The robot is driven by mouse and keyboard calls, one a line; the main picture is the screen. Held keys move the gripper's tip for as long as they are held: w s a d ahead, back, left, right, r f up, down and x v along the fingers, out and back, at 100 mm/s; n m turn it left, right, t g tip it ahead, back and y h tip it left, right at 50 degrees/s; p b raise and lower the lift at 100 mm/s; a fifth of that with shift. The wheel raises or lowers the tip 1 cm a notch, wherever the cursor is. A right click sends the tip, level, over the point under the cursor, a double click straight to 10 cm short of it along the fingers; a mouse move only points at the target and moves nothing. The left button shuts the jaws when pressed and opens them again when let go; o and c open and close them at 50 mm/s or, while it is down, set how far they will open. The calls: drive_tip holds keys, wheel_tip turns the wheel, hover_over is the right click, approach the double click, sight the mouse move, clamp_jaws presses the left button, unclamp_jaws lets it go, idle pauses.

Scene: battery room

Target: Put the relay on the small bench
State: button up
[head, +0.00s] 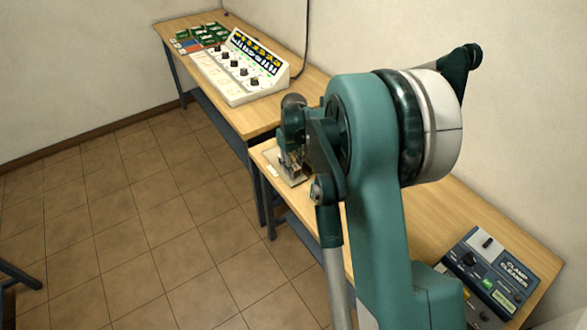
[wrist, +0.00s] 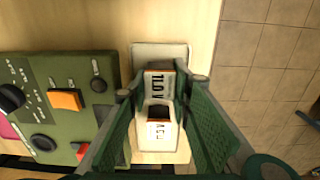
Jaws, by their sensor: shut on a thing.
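In the wrist view, the relay (wrist: 164,132) is a small white block with orange edges and dark printed letters. It sits between the two green fingers of my gripper (wrist: 162,86), which is shut on it. A pale, flat plate (wrist: 160,50) shows behind the relay; I cannot tell whether they touch. In the head view, my gripper (head: 291,163) is low over the left edge of the nearer wooden bench (head: 425,215), and my arm hides much of the held relay. A farther wooden bench (head: 305,92) adjoins it. I cannot tell which is the small bench.
A white sloped console (head: 240,75) and green circuit boards (head: 203,36) stand on the farther bench. A dark clamp cleaner unit (head: 490,272) stands at the nearer bench's right end. In the wrist view, a green control panel (wrist: 62,100) lies left of my gripper; tiled floor (wrist: 265,60) lies right.

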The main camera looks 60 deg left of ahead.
sight(293, 166)
drive_tip(key=shift+f, duration=0.3)
idle(0.4)
drive_tip(key=o, duration=1)
drive_tip(key=shift+r, duration=0.15)
wheel_tip(293, 166, up, 12)
drive_tip(key=shift+f, duration=0.15)
